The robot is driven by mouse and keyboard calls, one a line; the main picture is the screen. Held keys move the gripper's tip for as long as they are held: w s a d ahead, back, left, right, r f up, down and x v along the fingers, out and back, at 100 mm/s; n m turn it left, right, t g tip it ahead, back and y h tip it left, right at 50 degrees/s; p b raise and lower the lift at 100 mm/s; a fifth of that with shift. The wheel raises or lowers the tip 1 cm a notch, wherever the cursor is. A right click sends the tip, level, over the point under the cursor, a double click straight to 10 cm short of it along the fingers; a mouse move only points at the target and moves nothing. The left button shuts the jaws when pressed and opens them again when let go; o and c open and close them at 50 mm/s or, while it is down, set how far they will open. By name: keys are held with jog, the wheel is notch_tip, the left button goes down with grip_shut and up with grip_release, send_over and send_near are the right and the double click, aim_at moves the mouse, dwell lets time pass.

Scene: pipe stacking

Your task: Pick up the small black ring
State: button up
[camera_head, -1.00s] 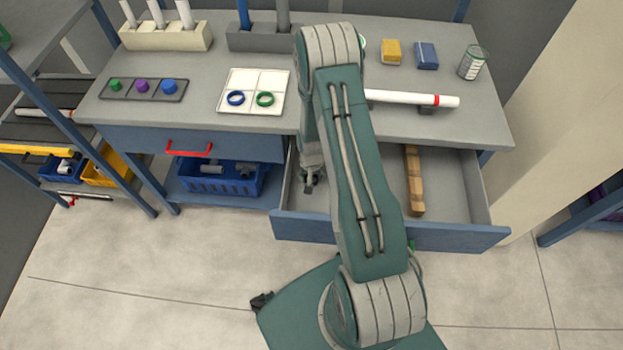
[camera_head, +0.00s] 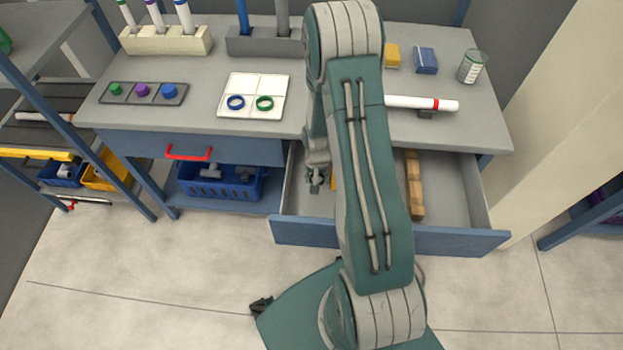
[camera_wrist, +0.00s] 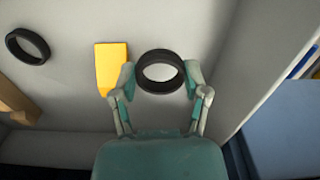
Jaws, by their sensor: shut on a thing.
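A black ring (camera_wrist: 160,72) sits between the two fingertips of my gripper (camera_wrist: 160,78) in the wrist view, and the fingers press on its left and right sides. A second black ring (camera_wrist: 27,46) lies apart at the upper left of that view, on the drawer floor. The size difference between the rings is hard to judge. In the head view my gripper (camera_head: 317,182) is inside the open drawer (camera_head: 450,190), near its left wall. The held ring cannot be made out there, and my arm hides the drawer's middle.
A yellow block (camera_wrist: 112,68) lies just left of the held ring. A wooden piece (camera_head: 415,185) lies further right in the drawer. The worktop above holds a white tray (camera_head: 277,82) with blue and green rings and a white pipe (camera_head: 410,102). Drawer walls are close to my gripper.

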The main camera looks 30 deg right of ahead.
jog(key=s+d+r, duration=0.1)
jog(key=s+r, duration=0.5)
jog(key=s, duration=0.5)
notch_tip(320, 180, up, 10)
jog(key=shift+d+f, duration=0.15)
jog(key=shift+f, duration=0.1)
